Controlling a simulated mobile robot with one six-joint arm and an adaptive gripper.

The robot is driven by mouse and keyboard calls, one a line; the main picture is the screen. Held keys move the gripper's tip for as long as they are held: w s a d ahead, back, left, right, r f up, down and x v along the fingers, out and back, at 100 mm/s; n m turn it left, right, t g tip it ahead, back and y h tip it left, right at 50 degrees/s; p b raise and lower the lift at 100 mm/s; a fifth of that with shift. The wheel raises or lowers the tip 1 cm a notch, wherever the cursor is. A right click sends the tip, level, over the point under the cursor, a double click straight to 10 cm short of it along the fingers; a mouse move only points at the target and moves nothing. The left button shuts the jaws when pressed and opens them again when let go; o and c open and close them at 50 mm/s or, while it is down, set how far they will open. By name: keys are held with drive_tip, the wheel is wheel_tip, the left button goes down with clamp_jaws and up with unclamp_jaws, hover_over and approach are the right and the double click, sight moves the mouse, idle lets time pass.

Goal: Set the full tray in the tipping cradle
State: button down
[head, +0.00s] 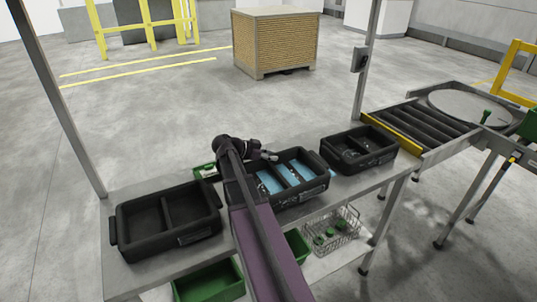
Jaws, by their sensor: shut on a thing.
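Three black divided trays are in a row on a grey bench. The middle tray (316,188) has light blue compartment floors with small pale pieces on them. The right tray (360,163) holds dark or grey pieces, and the left tray (140,238) looks empty. My gripper (269,157) is at the far left rim of the middle tray and looks shut on it. My arm hides that tray's left end and the exact grip. I cannot tell whether the tray is lifted. I cannot clearly make out the tipping cradle; a green part (206,171) shows behind my arm.
A roller conveyor (415,123) with a yellow edge and a round turntable (468,108) adjoins the bench at the right. A lower shelf holds a green bin (210,283) and a wire basket (333,231). A metal post (367,70) stands behind the bench. The floor beyond is largely clear.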

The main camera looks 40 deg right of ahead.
drive_tip(key=w+d, duration=0.3)
drive_tip(key=w, duration=0.2)
drive_tip(key=shift+w+d+f, duration=0.25)
drive_tip(key=shift+w+f, duration=0.05)
drive_tip(key=shift+w, duration=0.1)
drive_tip(key=shift+w+d+f+b, duration=0.4)
drive_tip(key=shift+w+f+b, duration=0.15)
drive_tip(key=shift+b, duration=0.25)
wheel_tip(320, 180, down, 2)
drive_tip(key=shift+s+f+b, duration=0.1)
drive_tip(key=shift+f+b, duration=0.15)
drive_tip(key=shift+b, duration=1)
drive_tip(key=shift+c, duration=2)
unclamp_jaws()
